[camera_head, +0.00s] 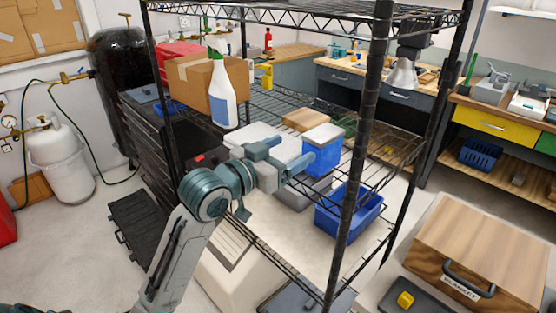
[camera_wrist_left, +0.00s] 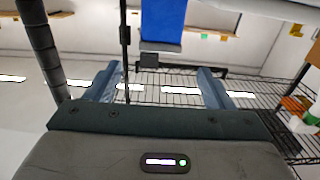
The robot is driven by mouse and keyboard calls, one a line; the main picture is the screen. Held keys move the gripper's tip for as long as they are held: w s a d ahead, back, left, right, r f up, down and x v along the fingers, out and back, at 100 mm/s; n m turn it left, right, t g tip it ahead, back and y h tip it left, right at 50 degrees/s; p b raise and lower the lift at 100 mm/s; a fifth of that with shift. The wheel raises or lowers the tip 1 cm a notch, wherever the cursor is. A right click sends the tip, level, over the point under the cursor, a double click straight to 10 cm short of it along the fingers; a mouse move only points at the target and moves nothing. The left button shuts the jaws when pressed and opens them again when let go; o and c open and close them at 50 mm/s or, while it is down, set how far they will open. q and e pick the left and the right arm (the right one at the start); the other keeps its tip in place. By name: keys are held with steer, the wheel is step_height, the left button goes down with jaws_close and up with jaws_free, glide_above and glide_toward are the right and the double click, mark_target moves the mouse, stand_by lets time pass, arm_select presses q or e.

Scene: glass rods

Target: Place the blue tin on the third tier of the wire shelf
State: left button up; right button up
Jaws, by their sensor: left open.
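The blue tin (camera_head: 322,157), a box with a pale lid, stands in the middle of the wire shelf (camera_head: 350,170) in the head view. I cannot tell which tier bears it. My left gripper (camera_head: 293,156) is open just left of the tin, its fingers pointing towards it and apart from it. In the left wrist view the blue face of the tin (camera_wrist_left: 162,22) shows at the top, beyond the open fingers (camera_wrist_left: 158,78), with nothing between them. My right gripper is not in view.
A spray bottle (camera_head: 222,90) and a cardboard box (camera_head: 195,82) stand on the shelf at left. A blue bin (camera_head: 348,212) sits low, right of the tin. A dark shelf post (camera_head: 362,130) rises close on the right. A wooden-topped box (camera_head: 480,245) stands at front right.

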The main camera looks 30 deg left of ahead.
arm_select(q)
steer(key=shift+v, duration=1.35)
